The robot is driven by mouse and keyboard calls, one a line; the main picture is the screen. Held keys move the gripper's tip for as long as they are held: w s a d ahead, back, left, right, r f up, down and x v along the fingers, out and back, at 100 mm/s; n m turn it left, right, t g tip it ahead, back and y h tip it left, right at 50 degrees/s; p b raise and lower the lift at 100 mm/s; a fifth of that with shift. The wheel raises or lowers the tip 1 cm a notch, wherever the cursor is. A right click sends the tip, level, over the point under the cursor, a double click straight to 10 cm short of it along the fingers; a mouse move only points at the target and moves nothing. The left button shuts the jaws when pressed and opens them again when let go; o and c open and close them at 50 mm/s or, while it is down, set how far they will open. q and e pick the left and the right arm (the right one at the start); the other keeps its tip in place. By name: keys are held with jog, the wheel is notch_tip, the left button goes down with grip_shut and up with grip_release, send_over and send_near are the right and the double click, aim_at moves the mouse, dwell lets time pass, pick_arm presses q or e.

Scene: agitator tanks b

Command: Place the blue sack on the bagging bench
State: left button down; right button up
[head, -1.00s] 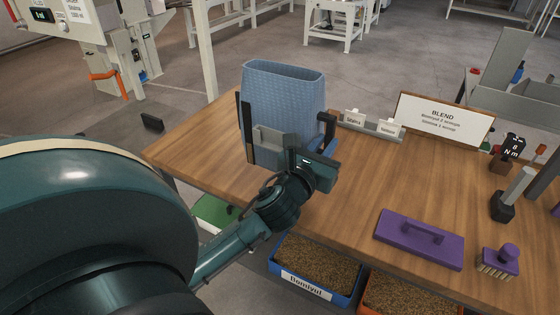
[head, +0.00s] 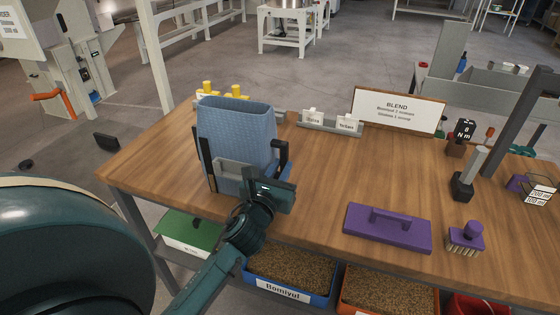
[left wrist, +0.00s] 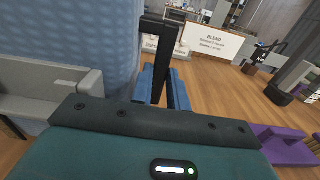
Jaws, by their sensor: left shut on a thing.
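The blue sack (head: 237,130), woven and open at the top, stands upright over the left part of the wooden bagging bench (head: 330,180). My left gripper (head: 243,158) is shut on it, with one dark finger on each side. In the left wrist view the sack (left wrist: 95,40) fills the upper left, beside a black finger. The sack's lower front is partly hidden by the gripper, so I cannot tell whether its base touches the bench. My right gripper is not in view.
Bare bench lies between.

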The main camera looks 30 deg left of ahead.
pick_arm(q)
jog(key=c, duration=1.8)
grip_release()
jog(key=shift+f, duration=0.3)
jog(key=o, duration=0.4)
jog(key=shift+o, duration=0.2)
jog(key=shift+s, duration=0.1)
